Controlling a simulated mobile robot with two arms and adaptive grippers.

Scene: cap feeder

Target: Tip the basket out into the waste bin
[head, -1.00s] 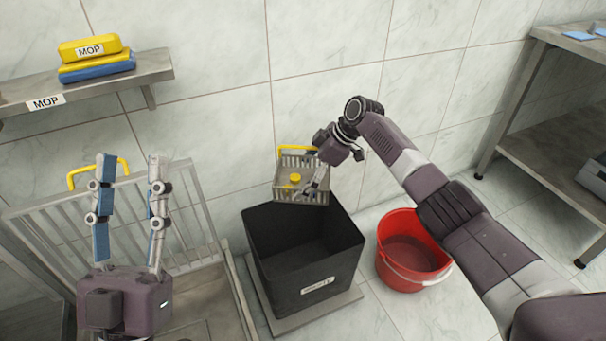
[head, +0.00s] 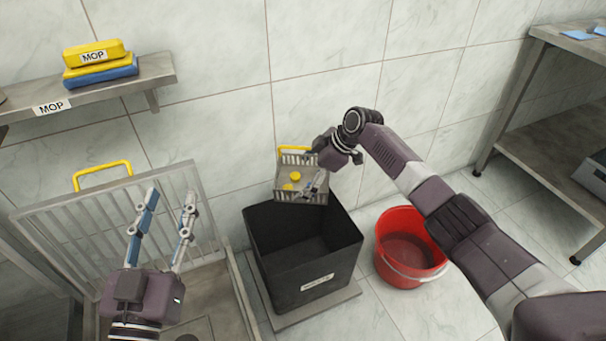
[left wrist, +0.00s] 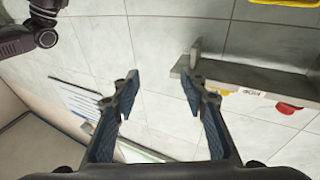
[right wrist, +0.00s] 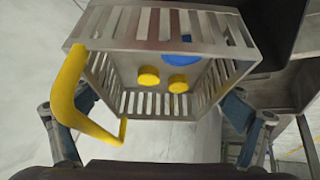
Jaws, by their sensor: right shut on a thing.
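My right gripper (head: 316,184) is shut on the grey slatted basket (head: 283,166), which has a yellow handle. It holds the basket tilted, above the back edge of the open black waste bin (head: 340,268). Yellow caps (head: 295,176) lie inside the basket. The right wrist view shows two yellow caps (right wrist: 178,84) and a blue one (right wrist: 180,62) inside the slatted basket (right wrist: 160,105), with a gripper finger at each side. My left gripper (head: 169,196) is open and empty, in front of the metal rack at left. The visible bin floor looks empty.
A red bucket (head: 410,269) stands on the floor right of the bin. A metal rack (head: 90,215) with a yellow handle is at left, and a wall shelf (head: 120,84) holds mop packs (head: 97,57). A metal table (head: 527,145) stands at far right.

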